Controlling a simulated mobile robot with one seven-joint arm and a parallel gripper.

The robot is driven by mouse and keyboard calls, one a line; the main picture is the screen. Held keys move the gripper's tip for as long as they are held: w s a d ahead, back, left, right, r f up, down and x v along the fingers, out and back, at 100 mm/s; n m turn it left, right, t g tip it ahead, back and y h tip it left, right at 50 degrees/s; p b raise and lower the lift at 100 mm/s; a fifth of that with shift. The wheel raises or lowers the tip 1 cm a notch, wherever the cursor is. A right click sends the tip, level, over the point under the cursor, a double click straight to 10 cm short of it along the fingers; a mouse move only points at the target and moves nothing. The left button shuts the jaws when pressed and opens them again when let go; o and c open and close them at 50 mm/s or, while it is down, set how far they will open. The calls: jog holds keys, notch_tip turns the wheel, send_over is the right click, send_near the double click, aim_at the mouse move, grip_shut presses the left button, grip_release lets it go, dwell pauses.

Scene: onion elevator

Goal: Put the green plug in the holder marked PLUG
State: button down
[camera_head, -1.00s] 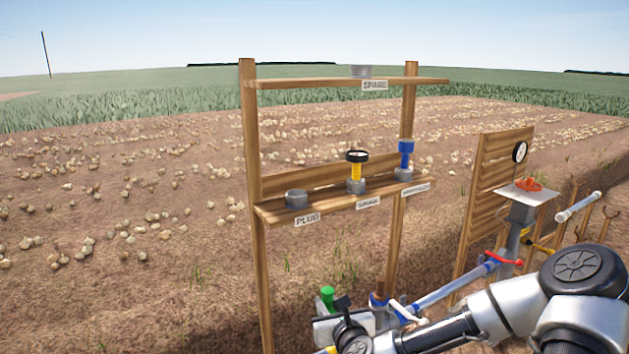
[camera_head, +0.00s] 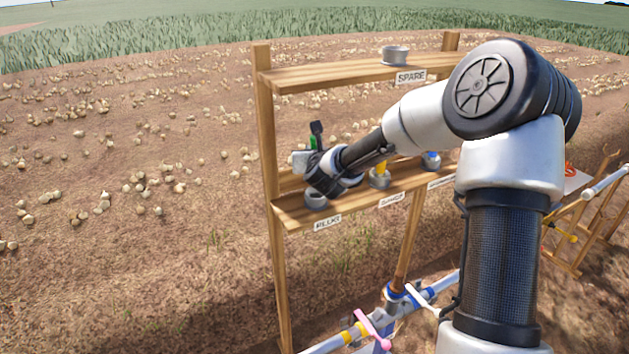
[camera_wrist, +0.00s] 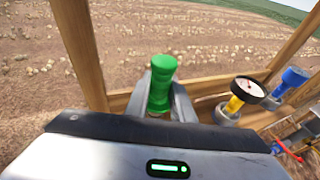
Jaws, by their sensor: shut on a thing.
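My gripper (camera_wrist: 161,100) is shut on the green plug (camera_wrist: 160,84), which stands up between its fingers in the wrist view. In the head view my gripper (camera_head: 303,158) is at the left end of the shelf, above the PLUG holder, and only a bit of green plug (camera_head: 313,142) shows behind the wrist. The holder marked PLUG (camera_head: 315,201) is a grey ring on the lower shelf, over its white PLUG label (camera_head: 327,222). My wrist partly covers it. In the wrist view the plug's lower end is hidden, so I cannot tell whether it touches the holder.
The gauge (camera_wrist: 247,90) with its yellow stem stands in the middle holder, right of my gripper. A blue part (camera_wrist: 293,76) stands beyond it. The SPARE holder (camera_head: 395,55) on the upper shelf is empty. The left wooden post (camera_head: 268,150) stands close by my gripper. Pipework (camera_head: 395,300) lies below.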

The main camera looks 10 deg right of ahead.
jog(key=f, duration=0.4)
jog(key=shift+s+f, duration=0.2)
jog(key=shift+f, duration=2.6)
jog(key=shift+f, duration=0.1)
jog(key=c, duration=1.5)
grip_release()
jog(key=shift+c, duration=0.2)
jog(key=d+v, duration=0.1)
jog(key=v, duration=1.1)
jog(key=shift+a, duration=0.5)
